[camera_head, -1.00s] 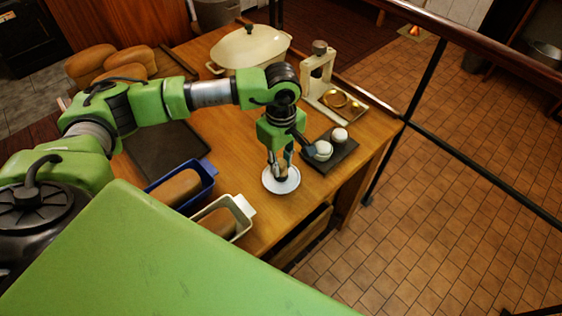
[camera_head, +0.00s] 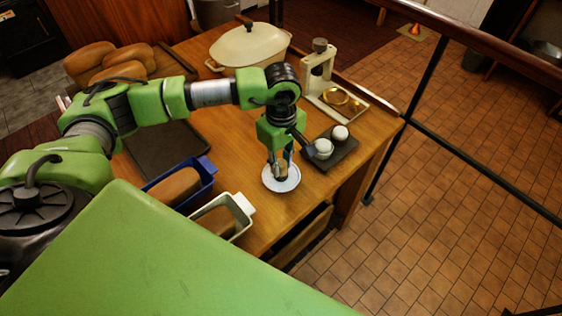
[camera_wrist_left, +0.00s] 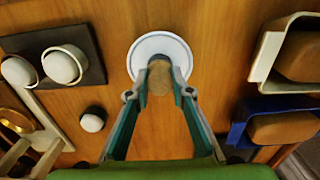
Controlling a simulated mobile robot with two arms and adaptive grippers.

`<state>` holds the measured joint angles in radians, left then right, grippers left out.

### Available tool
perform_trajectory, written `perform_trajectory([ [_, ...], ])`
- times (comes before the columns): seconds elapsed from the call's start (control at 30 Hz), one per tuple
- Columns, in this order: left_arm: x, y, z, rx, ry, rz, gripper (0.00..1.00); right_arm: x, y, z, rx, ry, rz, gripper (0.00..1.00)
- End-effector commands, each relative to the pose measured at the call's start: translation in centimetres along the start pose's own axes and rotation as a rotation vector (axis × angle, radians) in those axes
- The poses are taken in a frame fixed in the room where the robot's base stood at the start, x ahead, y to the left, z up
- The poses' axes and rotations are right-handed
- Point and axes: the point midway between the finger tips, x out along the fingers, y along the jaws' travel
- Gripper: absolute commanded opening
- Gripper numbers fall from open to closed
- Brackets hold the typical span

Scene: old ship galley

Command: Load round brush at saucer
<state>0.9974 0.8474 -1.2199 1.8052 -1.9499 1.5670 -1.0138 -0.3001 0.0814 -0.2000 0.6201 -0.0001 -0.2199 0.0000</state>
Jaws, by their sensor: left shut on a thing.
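The white saucer (camera_head: 284,187) lies on the wooden table near its front edge; it also shows at the top middle of the left wrist view (camera_wrist_left: 141,52). My left gripper (camera_head: 281,170) points down over the saucer. It is shut on a brown, rounded thing, apparently the round brush (camera_wrist_left: 160,79), which shows between the fingers in the left wrist view. The fingers hide part of the brush and saucer. I cannot tell whether the brush touches the saucer. My right gripper is not in view.
A dark tray (camera_head: 345,158) with two white round pots stands just right of the saucer. A blue loaf tin (camera_head: 209,172) and a white loaf tin (camera_head: 243,207) stand to the left. A cream lidded pot (camera_head: 250,50) and a white stand (camera_head: 318,82) are farther back.

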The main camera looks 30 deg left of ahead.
Motion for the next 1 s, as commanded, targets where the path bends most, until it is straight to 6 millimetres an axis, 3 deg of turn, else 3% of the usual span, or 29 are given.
perform_trajectory([
  [1.0, 0.16, -0.05, 0.01, 0.000, 0.000, -0.001, 0.04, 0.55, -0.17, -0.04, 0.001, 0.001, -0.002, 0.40],
])
